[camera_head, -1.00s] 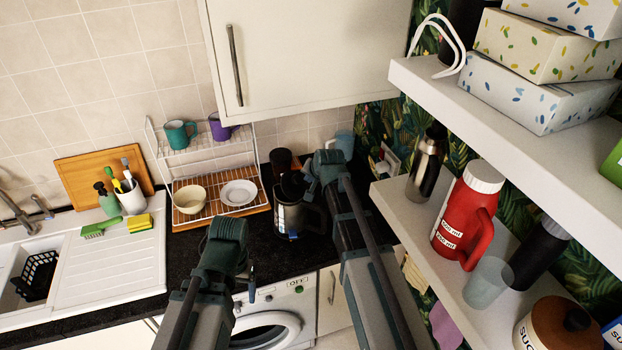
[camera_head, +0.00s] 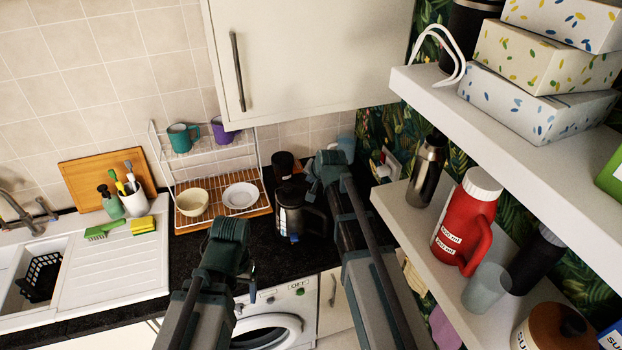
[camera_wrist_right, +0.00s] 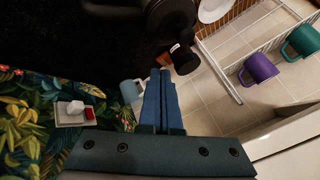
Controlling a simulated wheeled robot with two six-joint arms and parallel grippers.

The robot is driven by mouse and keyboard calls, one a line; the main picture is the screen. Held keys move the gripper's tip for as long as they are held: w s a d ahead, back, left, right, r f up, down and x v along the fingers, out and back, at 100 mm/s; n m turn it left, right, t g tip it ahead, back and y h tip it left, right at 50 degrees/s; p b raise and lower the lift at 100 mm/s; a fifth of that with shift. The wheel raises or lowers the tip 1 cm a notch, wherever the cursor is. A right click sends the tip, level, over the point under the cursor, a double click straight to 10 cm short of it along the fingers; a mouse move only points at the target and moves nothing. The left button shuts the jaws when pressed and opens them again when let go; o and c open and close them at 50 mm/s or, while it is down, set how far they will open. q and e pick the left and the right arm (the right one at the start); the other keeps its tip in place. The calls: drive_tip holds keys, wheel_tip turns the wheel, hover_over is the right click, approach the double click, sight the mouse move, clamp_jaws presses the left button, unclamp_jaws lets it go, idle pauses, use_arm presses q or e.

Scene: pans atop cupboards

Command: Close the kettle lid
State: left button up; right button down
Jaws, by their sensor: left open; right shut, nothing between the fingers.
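The dark kettle (camera_head: 288,220) stands on the black counter, right of the dish rack. Its black lid (camera_head: 291,194) appears to lie down over the top; I cannot tell whether it is fully closed. In the right wrist view the dark rounded kettle top (camera_wrist_right: 170,22) is at the upper middle, beyond my fingertips. My right gripper (camera_head: 314,184) is shut and empty, just above and right of the kettle; its blue fingers (camera_wrist_right: 160,78) are together in the wrist view. My left gripper (camera_head: 249,268) is open, low and left of the kettle, with its fingers mostly hidden.
A dark cup (camera_head: 283,165) stands behind the kettle, and a light blue mug (camera_head: 346,146) behind my right wrist. The dish rack (camera_head: 225,222) is to the left. Shelves (camera_head: 408,222) with bottles and boxes crowd the right; a wall cupboard (camera_head: 310,55) hangs above.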

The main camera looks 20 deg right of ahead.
drive_tip(key=p+v, duration=0.5)
drive_tip(key=v, duration=0.2)
drive_tip(key=shift+s+r+p, duration=0.15)
drive_tip(key=shift+r+p, duration=0.05)
drive_tip(key=shift+p, duration=0.15)
drive_tip(key=shift+d, duration=0.1)
drive_tip(key=s+a+f+n+g+h+b, duration=0.1)
drive_tip(key=s+a+f+n+g+b, duration=0.3)
drive_tip(key=s+a+f+b, duration=0.3)
drive_tip(key=s+a+f+n+g+h+b, duration=0.1)
drive_tip(key=s+a+f+n+g+b, duration=0.3)
drive_tip(key=s+f+b, duration=1.2)
drive_tip(key=s+a+f+n, duration=0.2)
drive_tip(key=a+f+n, duration=0.1)
drive_tip(key=f, duration=0.2)
drive_tip(key=shift+s+a+f, duration=0.25)
drive_tip(key=shift+s+a, duration=0.1)
